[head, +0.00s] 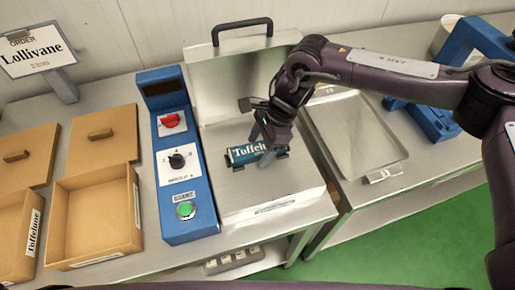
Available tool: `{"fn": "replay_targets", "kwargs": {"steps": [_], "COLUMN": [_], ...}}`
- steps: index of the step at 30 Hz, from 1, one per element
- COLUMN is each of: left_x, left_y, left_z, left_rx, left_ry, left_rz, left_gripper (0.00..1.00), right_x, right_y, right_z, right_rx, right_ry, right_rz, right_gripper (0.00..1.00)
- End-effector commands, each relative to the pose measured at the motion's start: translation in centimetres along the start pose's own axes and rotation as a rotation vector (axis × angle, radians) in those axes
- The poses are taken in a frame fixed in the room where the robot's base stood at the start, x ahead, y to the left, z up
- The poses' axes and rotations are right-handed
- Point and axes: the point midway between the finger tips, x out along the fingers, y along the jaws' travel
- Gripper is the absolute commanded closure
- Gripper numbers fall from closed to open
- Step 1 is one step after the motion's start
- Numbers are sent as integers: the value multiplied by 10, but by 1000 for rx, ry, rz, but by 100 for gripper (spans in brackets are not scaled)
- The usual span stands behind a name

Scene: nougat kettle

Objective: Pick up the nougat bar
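The nougat bar (241,155), in a dark teal wrapper with pale "Toffe..." lettering, lies on the steel plate (240,200) of the open hinged-lid machine in the middle of the head view. My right gripper (268,148) reaches down from the upper right and is at the bar's right part. Its fingers overlap the bar in the picture and hide that part. I cannot tell whether they are closed on it or apart around it. The bar looks level and at the plate. My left gripper is not in view.
A blue control box (187,210) with a red switch, black dial and green button stands left of the plate. An open tan box (95,217) and an "Order Lollivane" sign (37,50) are further left. A shallow metal tray (355,135) and blue equipment (430,118) are right.

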Motion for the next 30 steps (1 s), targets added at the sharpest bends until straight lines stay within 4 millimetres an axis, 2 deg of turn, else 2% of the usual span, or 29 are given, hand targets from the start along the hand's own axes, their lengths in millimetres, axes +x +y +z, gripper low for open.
{"fn": "replay_targets", "kwargs": {"steps": [1, 9, 12, 20, 23, 30], "left_x": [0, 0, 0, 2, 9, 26], "left_y": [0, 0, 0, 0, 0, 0], "left_z": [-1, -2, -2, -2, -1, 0], "left_rx": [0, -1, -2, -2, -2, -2], "left_ry": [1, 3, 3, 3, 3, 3], "left_rz": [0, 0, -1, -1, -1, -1], "left_gripper": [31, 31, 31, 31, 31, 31], "right_x": [0, 0, -1, -4, -15, -59], "right_y": [0, 0, 0, -1, -2, -2], "right_z": [0, 0, 1, 2, 7, 24], "right_rx": [0, 0, 0, -1, -4, -2], "right_ry": [0, 0, -1, -2, -2, 0], "right_rz": [0, 0, -1, -2, -5, -6], "right_gripper": [41, 76, 87, 87, 87, 87]}}
